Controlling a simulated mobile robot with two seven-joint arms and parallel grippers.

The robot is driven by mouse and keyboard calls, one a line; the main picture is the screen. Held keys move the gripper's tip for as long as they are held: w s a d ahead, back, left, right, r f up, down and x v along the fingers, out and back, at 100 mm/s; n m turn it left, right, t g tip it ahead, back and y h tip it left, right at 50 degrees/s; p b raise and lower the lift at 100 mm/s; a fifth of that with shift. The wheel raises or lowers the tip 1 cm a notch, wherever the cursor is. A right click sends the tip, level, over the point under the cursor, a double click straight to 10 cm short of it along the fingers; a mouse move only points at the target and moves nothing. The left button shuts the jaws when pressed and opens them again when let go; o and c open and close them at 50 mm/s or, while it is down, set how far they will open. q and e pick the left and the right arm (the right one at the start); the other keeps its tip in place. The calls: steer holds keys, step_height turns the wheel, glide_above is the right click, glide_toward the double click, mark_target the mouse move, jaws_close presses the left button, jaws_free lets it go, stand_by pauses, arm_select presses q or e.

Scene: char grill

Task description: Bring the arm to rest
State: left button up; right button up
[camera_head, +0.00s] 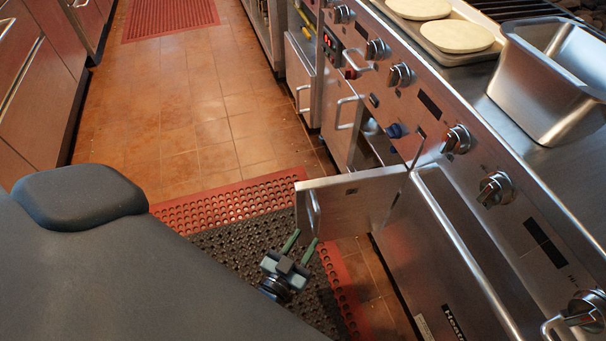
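My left gripper (304,237) is low in the middle of the head view, beside the front of the grill station. Its two green fingers stand apart with nothing between them. The fingertips are near the lower edge of an open cabinet door (352,203); I cannot tell whether they touch it. Most of the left arm is hidden behind my own dark grey body at the lower left. My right gripper is not in view.
The steel grill station (470,190) with knobs fills the right side. Round flatbreads (457,36) and a steel pan (545,85) are on top. A perforated mat (225,200) lies on the floor. The tiled aisle (185,95) beyond is clear, with cabinets (35,80) at left.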

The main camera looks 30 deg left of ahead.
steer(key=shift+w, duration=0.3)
